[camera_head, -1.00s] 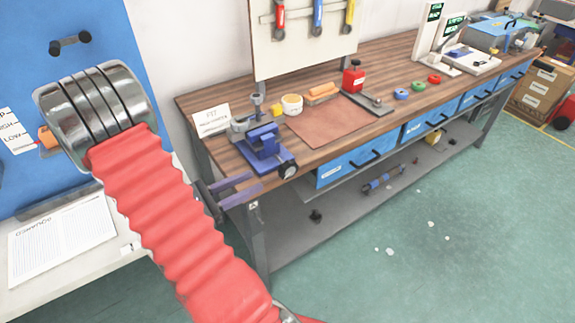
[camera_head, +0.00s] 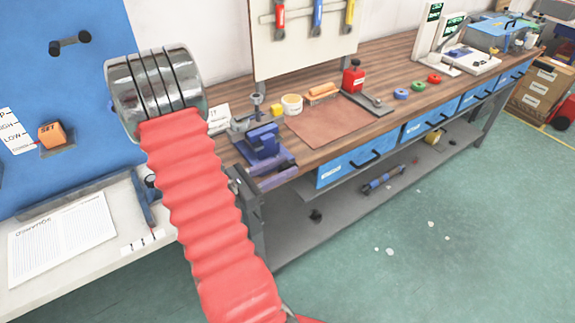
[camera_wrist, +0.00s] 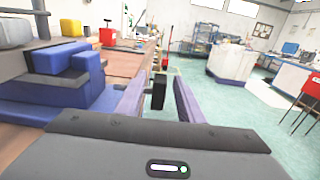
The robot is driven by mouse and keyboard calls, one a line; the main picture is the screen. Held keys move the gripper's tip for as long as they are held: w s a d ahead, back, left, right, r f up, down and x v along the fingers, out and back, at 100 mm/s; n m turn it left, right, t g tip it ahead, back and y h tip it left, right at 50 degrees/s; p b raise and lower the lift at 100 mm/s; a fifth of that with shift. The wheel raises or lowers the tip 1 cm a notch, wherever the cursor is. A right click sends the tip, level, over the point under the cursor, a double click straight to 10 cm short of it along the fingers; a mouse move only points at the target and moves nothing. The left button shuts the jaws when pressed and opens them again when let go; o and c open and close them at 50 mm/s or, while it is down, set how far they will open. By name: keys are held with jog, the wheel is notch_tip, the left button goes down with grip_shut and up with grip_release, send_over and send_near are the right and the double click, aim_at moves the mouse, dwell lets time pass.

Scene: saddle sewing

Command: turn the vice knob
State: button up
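The blue vice (camera_head: 262,142) sits at the near left corner of the wooden bench. In the wrist view its blue body (camera_wrist: 66,75) fills the left side. The dark vice knob (camera_wrist: 158,91) shows ahead, between the two purple fingers of my gripper (camera_wrist: 160,80). The fingers are apart, with a gap visible on each side of the knob. In the head view my gripper (camera_head: 290,169) is at the front of the vice, and its fingers largely hide the knob there.
The bench (camera_head: 385,73) holds a brown mat (camera_head: 330,122), a red container (camera_head: 353,78) and coloured rings.

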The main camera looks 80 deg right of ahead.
jog(key=shift+x, duration=1)
jog(key=shift+c, duration=0.3)
grip_shut()
